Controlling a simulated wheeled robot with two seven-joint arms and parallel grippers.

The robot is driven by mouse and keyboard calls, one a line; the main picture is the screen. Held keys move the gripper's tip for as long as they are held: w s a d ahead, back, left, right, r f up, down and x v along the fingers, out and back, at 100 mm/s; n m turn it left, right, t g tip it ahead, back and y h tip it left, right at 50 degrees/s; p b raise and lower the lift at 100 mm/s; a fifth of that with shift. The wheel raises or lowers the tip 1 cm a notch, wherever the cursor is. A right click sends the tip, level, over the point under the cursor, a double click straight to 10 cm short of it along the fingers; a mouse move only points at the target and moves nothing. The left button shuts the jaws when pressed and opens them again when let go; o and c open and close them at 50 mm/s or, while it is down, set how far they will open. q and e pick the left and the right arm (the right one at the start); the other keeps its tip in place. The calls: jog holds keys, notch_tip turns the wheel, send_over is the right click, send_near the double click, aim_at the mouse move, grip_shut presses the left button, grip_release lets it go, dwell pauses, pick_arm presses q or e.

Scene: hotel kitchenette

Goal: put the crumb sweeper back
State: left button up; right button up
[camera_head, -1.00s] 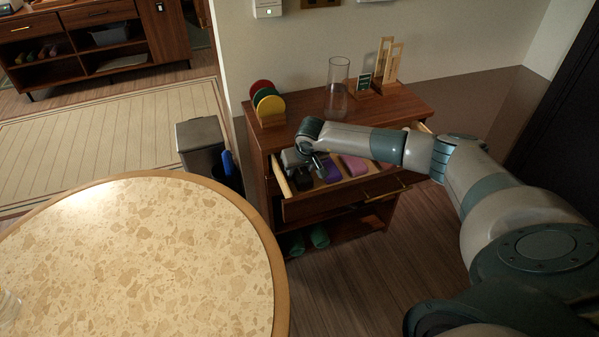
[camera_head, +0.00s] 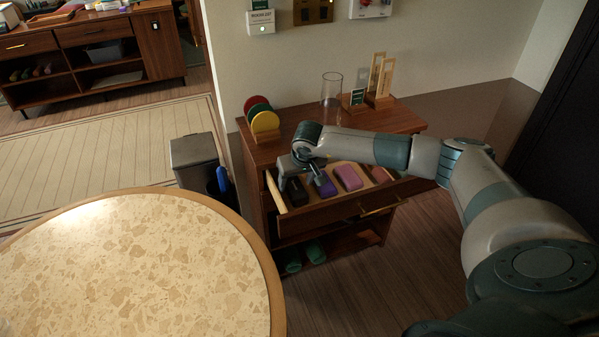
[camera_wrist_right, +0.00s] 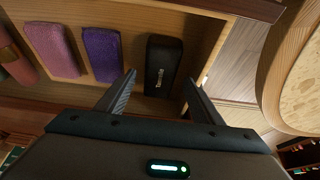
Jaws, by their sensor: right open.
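The drawer (camera_head: 322,207) of the small wooden cabinet is pulled out. A black oblong block with pale lettering, which looks like the crumb sweeper (camera_head: 296,190), lies in it near its left side. In the right wrist view the same block (camera_wrist_right: 163,65) lies between and beyond my fingertips, beside a purple block (camera_wrist_right: 102,54). My right gripper (camera_head: 304,177) is over the left part of the drawer. Its two fingers (camera_wrist_right: 158,82) are apart with nothing seen held between them. Whether they touch the block cannot be told. My left gripper is not in view.
A mauve block (camera_head: 348,178) lies right of the purple one. The cabinet top holds coloured discs in a rack (camera_head: 264,122), a glass vase (camera_head: 331,90) and a wooden stand (camera_head: 380,80). A bin (camera_head: 194,152) and a round table (camera_head: 130,265) stand left.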

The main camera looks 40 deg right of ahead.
aim_at(298, 191)
jog(key=v, duration=0.3)
jog(key=shift+s+r+b, duration=0.1)
jog(key=shift+r+b, duration=0.05)
jog(key=shift+b, duration=0.2)
jog(key=v, duration=0.3)
jog(key=shift+s+r+b, duration=0.15)
jog(key=shift+b, duration=0.2)
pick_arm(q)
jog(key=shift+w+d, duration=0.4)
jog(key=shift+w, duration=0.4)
pick_arm(e)
jog(key=shift+s+a+r, duration=0.1)
jog(key=shift+s+r, duration=0.05)
jog(key=shift+r, duration=0.35)
